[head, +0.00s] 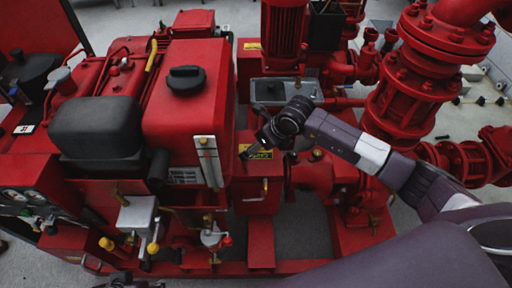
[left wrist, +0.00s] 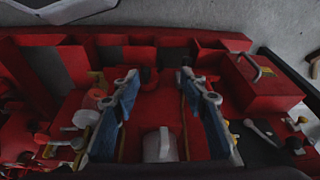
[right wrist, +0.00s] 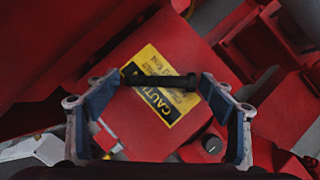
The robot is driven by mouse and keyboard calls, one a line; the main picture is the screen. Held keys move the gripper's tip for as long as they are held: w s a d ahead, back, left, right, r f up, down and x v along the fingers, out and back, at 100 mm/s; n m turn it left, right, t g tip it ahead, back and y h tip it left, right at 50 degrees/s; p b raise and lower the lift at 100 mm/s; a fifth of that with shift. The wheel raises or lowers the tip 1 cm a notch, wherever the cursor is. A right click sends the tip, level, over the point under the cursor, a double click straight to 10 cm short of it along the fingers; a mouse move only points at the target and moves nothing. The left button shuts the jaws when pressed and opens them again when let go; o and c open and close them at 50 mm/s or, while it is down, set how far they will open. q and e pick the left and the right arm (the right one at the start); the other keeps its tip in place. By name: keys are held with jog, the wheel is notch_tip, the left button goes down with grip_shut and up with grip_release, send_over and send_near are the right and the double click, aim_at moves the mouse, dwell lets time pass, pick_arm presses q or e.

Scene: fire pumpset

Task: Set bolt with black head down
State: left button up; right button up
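A black bolt (right wrist: 158,80) lies crosswise between the two fingertips of my right gripper (right wrist: 160,84) in the right wrist view. Its thicker head is at the right finger and its other end at the left finger. The fingers stand apart by about the bolt's length and appear to hold it by its ends. In the head view my right gripper (head: 256,150) is over the red box with the yellow caution label (right wrist: 165,82). My left gripper (left wrist: 160,85) is open and empty in the left wrist view, its two blue-padded fingers wide apart over red machinery.
The red engine with a black-capped tank (head: 186,80) stands left of my right gripper. Red pump pipes and flanges (head: 405,85) rise on the right. A grey-white cylinder (left wrist: 158,145) shows low between my left fingers.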

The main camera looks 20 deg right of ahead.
jog(key=c, duration=0.8)
jog(key=shift+c, duration=1)
jog(key=shift+r, duration=0.1)
